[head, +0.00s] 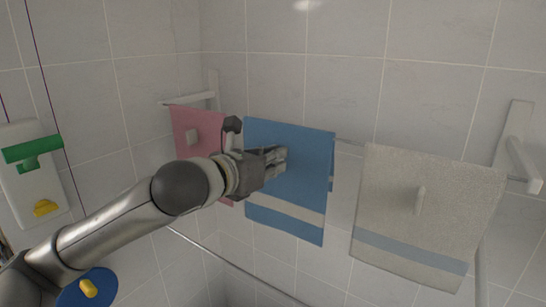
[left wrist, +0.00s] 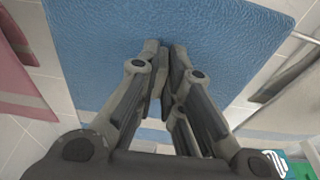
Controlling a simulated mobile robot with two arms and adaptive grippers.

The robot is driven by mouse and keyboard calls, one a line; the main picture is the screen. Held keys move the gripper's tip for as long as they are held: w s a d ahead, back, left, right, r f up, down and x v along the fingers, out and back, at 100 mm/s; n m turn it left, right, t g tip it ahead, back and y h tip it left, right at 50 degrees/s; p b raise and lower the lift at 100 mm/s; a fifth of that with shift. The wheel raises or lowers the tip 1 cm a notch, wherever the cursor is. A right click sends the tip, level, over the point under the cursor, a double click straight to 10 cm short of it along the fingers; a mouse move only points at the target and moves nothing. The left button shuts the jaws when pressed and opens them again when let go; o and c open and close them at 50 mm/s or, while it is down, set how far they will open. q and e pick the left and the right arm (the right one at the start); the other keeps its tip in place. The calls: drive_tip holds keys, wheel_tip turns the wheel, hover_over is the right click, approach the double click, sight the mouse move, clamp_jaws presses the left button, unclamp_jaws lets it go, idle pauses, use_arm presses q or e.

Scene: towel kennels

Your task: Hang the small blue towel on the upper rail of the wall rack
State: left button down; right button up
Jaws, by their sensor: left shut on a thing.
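The small blue towel (head: 290,180), with a white band near its lower edge, hangs at the upper rail (head: 350,142) of the wall rack, between a pink and a beige towel. Its top edge is level with or slightly above the rail, and a strip of its back layer shows at its right edge. I cannot tell whether the fold rests on the rail. My left gripper (head: 277,157) is shut at the towel's front, on its small grip tab, which the fingers mostly hide. In the left wrist view the closed fingers (left wrist: 160,50) lie against the blue cloth (left wrist: 100,50).
The pink towel (head: 190,120) hangs at left, partly behind my gripper. The beige towel (head: 425,215) hangs at right. A lower rail (head: 230,265) runs beneath. A white wall unit with a green handle (head: 32,150) and a blue disc (head: 75,295) are at far left.

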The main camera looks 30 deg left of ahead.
use_arm(q)
drive_tip(key=shift+f, duration=0.1)
drive_tip(key=c, duration=1.1)
unclamp_jaws()
drive_tip(key=b+v, duration=0.1)
drive_tip(key=v, duration=0.2)
drive_tip(key=f+b+v, duration=0.1)
drive_tip(key=b+v, duration=0.1)
drive_tip(key=v, duration=0.1)
drive_tip(key=b+v, duration=0.2)
drive_tip(key=v, duration=0.1)
drive_tip(key=shift+s+f, duration=0.1)
drive_tip(key=shift+f, duration=0.2)
